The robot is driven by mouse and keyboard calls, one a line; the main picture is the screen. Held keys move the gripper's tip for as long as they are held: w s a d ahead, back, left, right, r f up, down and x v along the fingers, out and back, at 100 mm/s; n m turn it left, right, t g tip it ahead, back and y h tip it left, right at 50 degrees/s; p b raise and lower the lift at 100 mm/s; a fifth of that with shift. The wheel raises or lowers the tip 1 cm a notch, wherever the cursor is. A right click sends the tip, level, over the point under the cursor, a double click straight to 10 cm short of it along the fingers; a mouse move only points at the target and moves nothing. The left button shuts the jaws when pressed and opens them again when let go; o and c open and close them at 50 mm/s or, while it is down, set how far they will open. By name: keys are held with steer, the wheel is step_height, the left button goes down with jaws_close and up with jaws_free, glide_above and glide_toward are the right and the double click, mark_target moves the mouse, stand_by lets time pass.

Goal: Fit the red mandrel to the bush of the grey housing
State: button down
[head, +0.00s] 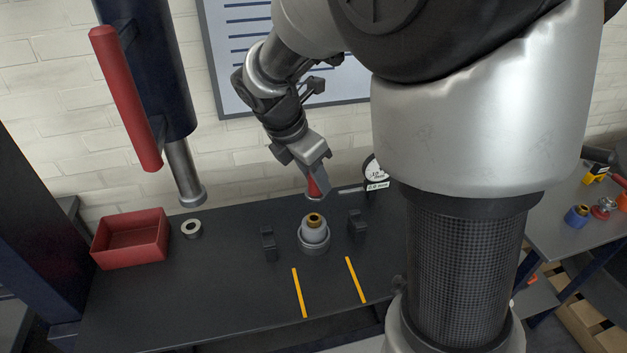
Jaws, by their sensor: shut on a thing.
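My gripper (318,180) is shut on the red mandrel (314,189) and holds it in the air above the bench. Much of the mandrel is hidden between the fingers. The grey housing (314,236) stands upright on the bench, below the mandrel. The brass-coloured bush (314,220) shows at the top of the housing. The mandrel looks close above the bush and apart from it, with a small gap in the picture. I cannot tell exactly how well the two line up in depth.
Two dark blocks (268,244) and (357,224) flank the housing. A red tray (131,238) and a grey ring (192,229) lie left, near the press ram (184,172). A dial gauge (375,172) stands behind right. Two yellow strips (299,292) mark the clear front.

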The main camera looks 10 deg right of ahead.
mark_target(314, 192)
steer(key=shift+a+r+n+t+y, duration=0.2)
steer(key=shift+n+t+y, duration=0.15)
steer(key=shift+n, duration=0.75)
steer(key=shift+r, duration=0.1)
steer(key=shift+f+b, duration=1.25)
steer(key=shift+f, duration=1.2)
